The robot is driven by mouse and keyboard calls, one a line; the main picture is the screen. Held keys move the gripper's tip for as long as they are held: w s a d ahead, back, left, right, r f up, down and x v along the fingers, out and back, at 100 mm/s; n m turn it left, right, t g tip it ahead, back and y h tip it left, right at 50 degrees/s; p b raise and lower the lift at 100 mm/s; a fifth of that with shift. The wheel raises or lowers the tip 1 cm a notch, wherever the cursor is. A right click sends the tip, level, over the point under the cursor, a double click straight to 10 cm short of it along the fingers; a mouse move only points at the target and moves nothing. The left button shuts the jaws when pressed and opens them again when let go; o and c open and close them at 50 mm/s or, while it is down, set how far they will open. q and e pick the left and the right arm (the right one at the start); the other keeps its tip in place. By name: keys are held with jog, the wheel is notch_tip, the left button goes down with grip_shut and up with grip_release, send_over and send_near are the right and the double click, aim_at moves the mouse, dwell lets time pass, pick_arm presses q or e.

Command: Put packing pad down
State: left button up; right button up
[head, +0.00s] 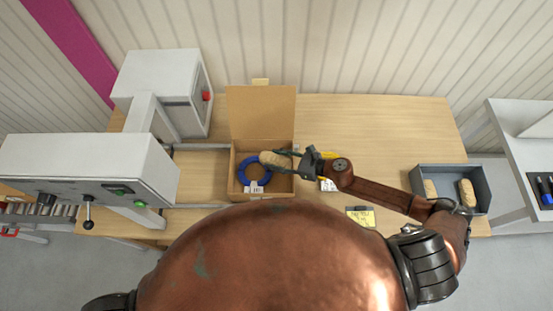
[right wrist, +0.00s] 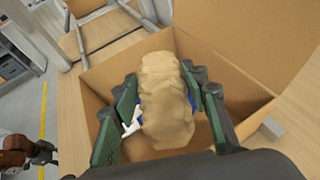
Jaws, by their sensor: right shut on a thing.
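The packing pad (head: 272,159) is a tan, crumpled oblong; it fills the middle of the right wrist view (right wrist: 165,95). My right gripper (head: 287,160) is shut on it, with a green-faced finger on each side of the pad in the right wrist view (right wrist: 160,105). It holds the pad over the open cardboard box (head: 235,190). A blue cable reel (head: 243,177) with a white label lies in the box, partly hidden below the pad. I cannot tell whether the pad touches the reel. My left gripper is not in view.
A grey bin (head: 450,172) with further tan pads stands at the table's right. A white machine (head: 95,165) stands at the left. A yellow note (head: 360,216) lies near the front edge. The box's raised flap (head: 262,112) stands at the back. The table (head: 380,125) behind my right arm is clear.

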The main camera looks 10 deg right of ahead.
jog(key=o, duration=0.9)
jog(key=shift+o, duration=0.2)
jog(key=shift+d+r+p, duration=0.1)
jog(key=shift+r+p, duration=0.75)
jog(key=shift+r, duration=0.05)
jog(key=b+v, duration=0.3)
jog(key=v, duration=0.8)
jog(key=shift+s+d+b, duration=0.25)
jog(key=shift+s+b, duration=0.05)
jog(key=shift+b, duration=0.1)
jog(key=shift+f, duration=0.1)
